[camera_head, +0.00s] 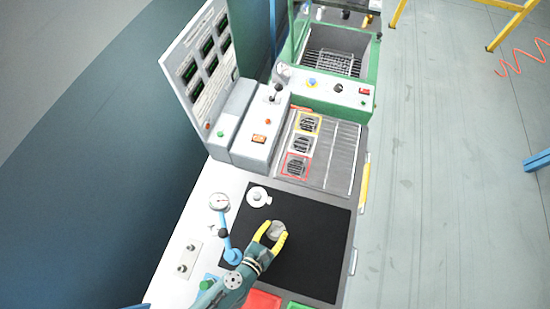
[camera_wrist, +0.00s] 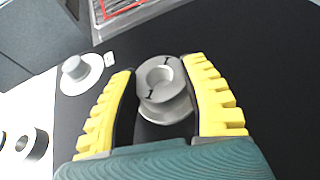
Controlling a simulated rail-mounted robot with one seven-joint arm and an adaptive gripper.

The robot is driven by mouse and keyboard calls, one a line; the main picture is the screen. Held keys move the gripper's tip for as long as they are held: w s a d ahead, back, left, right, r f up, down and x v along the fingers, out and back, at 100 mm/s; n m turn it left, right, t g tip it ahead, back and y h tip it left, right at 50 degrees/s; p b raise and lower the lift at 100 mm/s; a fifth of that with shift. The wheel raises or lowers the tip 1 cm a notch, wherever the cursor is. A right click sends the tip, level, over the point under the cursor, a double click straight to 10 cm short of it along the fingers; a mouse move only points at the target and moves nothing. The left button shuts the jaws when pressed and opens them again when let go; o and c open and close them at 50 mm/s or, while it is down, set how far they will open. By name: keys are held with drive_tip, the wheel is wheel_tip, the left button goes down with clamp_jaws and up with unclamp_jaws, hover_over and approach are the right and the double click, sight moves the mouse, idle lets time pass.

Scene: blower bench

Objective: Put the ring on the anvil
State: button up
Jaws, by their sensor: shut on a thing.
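The grey ring (camera_wrist: 166,80), a thick round piece with a centre hole and dark marks on its top face, is between the yellow fingers of my gripper (camera_wrist: 160,75). My gripper is shut on it. The head view also shows the ring (camera_head: 277,229) at the tips of my gripper (camera_head: 271,237), over the black mat. I cannot tell whether it touches the mat. A pale round base with a short grey post, which looks like the anvil (camera_head: 258,197), stands at the mat's upper left corner. It also shows left of the ring in the wrist view (camera_wrist: 76,68), apart from it and bare.
The black mat (camera_head: 318,235) is clear right of my gripper. A blue-armed device with a round gauge (camera_head: 220,202) stands left of the mat. A slotted metal tray (camera_head: 340,155) lies beyond it. Red (camera_head: 262,300) and green (camera_head: 298,305) areas lie at the near edge.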

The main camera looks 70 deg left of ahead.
drive_tip(key=shift+r, duration=0.15)
drive_tip(key=o, duration=1.2)
drive_tip(key=shift+f, duration=0.2)
drive_tip(key=shift+c, duration=0.2)
drive_tip(key=shift+r, duration=0.25)
drive_tip(key=b+v, duration=0.1)
drive_tip(key=v, duration=0.2)
drive_tip(key=b+v, duration=0.1)
drive_tip(key=v, duration=0.2)
drive_tip(key=shift+s+d+f, duration=0.15)
drive_tip(key=shift+s+d, duration=0.1)
drive_tip(key=shift+d, duration=0.05)
drive_tip(key=shift+s+d+r, duration=0.15)
drive_tip(key=shift+s+r, duration=0.15)
drive_tip(key=shift+r, duration=0.1)
